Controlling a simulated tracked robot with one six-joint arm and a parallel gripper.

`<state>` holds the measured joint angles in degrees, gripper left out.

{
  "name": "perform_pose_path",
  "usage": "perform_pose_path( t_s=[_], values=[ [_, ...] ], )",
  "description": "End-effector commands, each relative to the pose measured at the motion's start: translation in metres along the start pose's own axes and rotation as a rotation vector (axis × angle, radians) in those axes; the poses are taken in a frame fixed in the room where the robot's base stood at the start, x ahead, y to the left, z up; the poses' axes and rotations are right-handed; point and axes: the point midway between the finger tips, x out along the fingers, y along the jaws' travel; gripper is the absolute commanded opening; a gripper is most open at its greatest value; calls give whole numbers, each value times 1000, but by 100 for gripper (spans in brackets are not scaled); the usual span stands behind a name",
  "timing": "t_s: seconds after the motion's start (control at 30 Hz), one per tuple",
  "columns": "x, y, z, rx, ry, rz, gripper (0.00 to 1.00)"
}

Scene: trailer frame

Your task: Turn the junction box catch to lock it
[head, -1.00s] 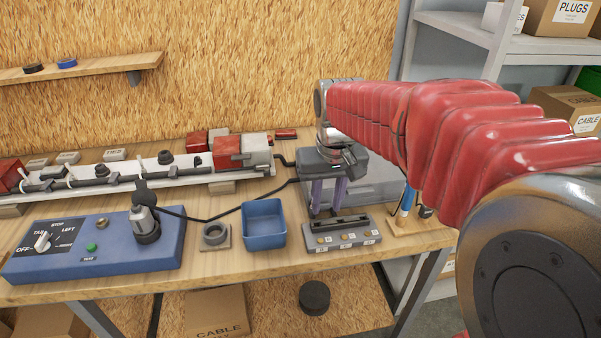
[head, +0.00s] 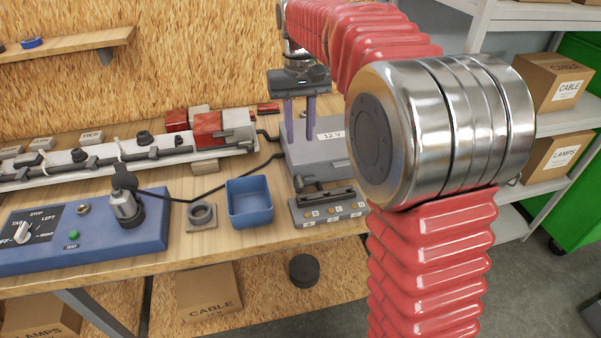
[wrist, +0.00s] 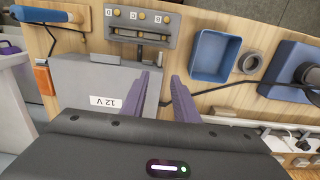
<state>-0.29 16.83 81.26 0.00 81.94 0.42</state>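No part is labelled as the junction box. A grey box with a 12 V label (head: 331,136) stands on the bench and also shows in the wrist view (wrist: 90,75). A grey block with a dark slot and lettered brass terminals (head: 328,207) is in front of it; the wrist view shows it at the top (wrist: 139,22). A small dark part (head: 318,184) lies between the two; I cannot tell whether it is the catch. My gripper (head: 300,140) points down at the left part of the 12 V box. Its purple fingers (wrist: 165,78) are apart with nothing between them.
A blue tray (head: 249,218) and a grey ring on a plate (head: 201,215) stand left of the block. A blue test console (head: 75,240) with a plug is further left. Behind runs the trailer frame (head: 70,168) with red lamps. A black cable crosses the bench.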

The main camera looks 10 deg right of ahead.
Motion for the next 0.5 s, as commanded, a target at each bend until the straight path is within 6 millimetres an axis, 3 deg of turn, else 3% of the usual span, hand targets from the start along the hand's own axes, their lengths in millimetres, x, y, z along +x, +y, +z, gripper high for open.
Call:
perform_pose_path(
  t_s=[0.27, 0.5],
  values=[
    [4, -1, 0, -1, -1, 0, 27],
    [28, -1, 1, -2, -2, 0, 27]
  ],
)
